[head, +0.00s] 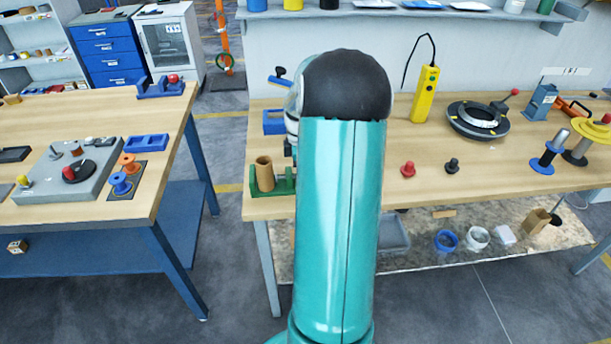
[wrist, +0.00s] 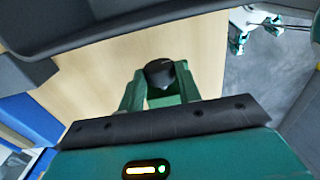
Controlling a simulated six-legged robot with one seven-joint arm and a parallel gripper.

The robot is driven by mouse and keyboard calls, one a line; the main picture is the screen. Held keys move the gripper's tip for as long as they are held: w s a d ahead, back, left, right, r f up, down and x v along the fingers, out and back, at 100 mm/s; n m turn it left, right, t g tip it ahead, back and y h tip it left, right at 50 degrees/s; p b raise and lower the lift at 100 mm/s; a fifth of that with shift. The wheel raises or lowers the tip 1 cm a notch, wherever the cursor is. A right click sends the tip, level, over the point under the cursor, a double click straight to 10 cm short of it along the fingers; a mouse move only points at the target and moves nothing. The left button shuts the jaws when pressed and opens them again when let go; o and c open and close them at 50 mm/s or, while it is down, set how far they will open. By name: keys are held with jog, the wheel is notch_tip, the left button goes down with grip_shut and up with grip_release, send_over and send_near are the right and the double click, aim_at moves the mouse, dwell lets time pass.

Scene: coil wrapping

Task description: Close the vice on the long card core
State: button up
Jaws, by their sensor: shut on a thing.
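The green vice (head: 272,187) stands at the left front corner of the right-hand bench. The brown card core (head: 264,173) is upright at the vice, its open top showing. I cannot tell whether the jaws touch it. The right part of the vice is hidden behind my teal arm. My gripper is hidden in the head view. In the wrist view my gripper (wrist: 160,88) is shut on a black rounded knob (wrist: 160,72), which sits between its green fingers. The core cannot be made out in the wrist view.
A blue holder (head: 274,122) sits behind the vice. Red (head: 408,169) and black (head: 452,166) small knobs, a yellow pendant (head: 425,93) and a round dark fixture (head: 478,120) are to the right. An aisle separates the left bench (head: 80,108) from this one.

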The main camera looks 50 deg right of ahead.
jog(key=shift+w+d+f+g+y, duration=0.15)
jog(key=shift+d+g+y, duration=0.1)
jog(key=shift+g+y, duration=0.45)
jog(key=shift+d+g+y, duration=0.1)
jog(key=shift+g+y, duration=0.4)
jog(key=shift+y, duration=0.1)
jog(key=o, duration=0.6)
